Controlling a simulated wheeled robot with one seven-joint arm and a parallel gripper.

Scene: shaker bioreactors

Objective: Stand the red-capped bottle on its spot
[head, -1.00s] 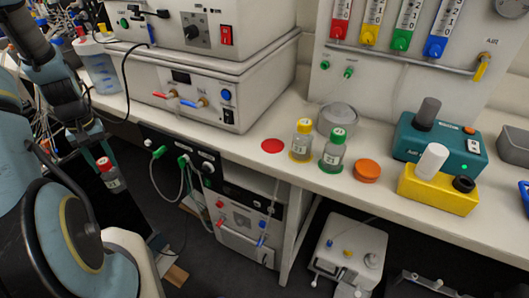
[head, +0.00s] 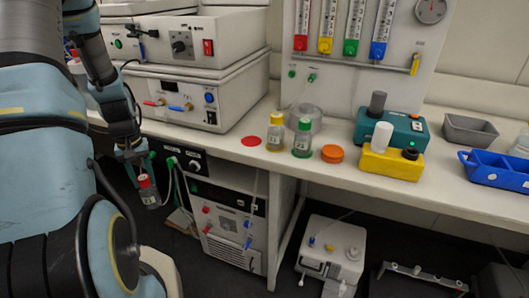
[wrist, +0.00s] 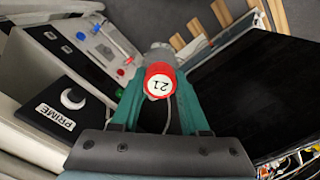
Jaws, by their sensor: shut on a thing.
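The red-capped bottle (head: 148,190) hangs in my gripper (head: 145,172), in front of the bench and lower than its top. In the wrist view its red cap (wrist: 159,80), with a white top marked 21, sits between my green fingers, which are shut on it. A flat red round spot (head: 251,141) lies bare on the bench top, to the right of and above my gripper in the head view. A yellow-capped bottle (head: 275,133) and a green-capped bottle (head: 302,138) stand upright to the right of that spot.
An orange disc (head: 332,153) lies right of the green-capped bottle. A white boxed instrument (head: 185,98) stands left of the red spot. A yellow block (head: 392,163) and blue tray (head: 495,171) are further right.

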